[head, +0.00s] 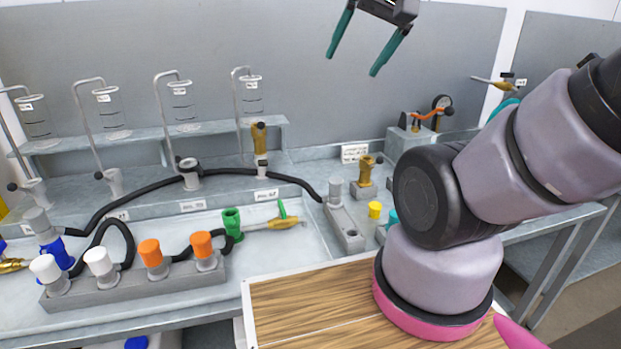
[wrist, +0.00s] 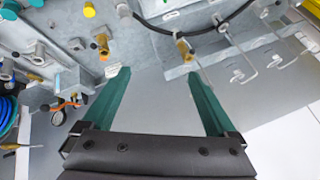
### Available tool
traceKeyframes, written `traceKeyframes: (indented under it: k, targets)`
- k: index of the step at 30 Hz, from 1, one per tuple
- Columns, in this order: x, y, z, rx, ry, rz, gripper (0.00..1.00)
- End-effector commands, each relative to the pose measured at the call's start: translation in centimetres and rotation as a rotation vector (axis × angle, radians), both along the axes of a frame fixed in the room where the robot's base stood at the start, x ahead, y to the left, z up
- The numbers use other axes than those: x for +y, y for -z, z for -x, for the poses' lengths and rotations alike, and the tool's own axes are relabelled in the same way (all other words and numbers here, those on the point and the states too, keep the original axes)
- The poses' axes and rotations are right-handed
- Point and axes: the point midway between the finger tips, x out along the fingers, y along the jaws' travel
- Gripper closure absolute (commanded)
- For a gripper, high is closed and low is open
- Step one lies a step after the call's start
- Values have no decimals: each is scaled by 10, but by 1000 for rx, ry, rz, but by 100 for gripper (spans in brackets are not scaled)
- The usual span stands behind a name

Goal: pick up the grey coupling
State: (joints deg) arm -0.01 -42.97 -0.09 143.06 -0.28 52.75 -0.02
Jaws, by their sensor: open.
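A grey cylindrical piece (head: 335,189) stands upright on a grey block, beside the end of a black hose; it may be the grey coupling. Another grey cylindrical cap (head: 37,220) sits above a blue fitting at the far left, so I cannot tell for sure which is meant. My gripper (head: 352,64) is open and empty, high up in front of the back wall, well above and apart from both pieces. In the wrist view its two green fingers (wrist: 155,73) are spread with nothing between them.
A grey rack (head: 135,292) holds white and orange caps. Black hose (head: 105,207) runs along the bench. A green fitting (head: 232,223), a yellow cap (head: 375,210) and brass valves (head: 365,168) stand nearby. Glass vessels (head: 182,103) line the back.

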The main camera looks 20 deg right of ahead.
Motion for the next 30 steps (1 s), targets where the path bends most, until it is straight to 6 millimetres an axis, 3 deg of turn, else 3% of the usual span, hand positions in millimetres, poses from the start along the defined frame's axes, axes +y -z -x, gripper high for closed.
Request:
traceKeyframes:
  k: [11,16,23,30]
  targets:
    - [0,1,-1,3,4,-3,12]
    - [-3,14,-21,81,100,-62,12]
    - [-13,68,-79,306,445,-208,12]
    - [-24,150,-128,504,861,-289,12]
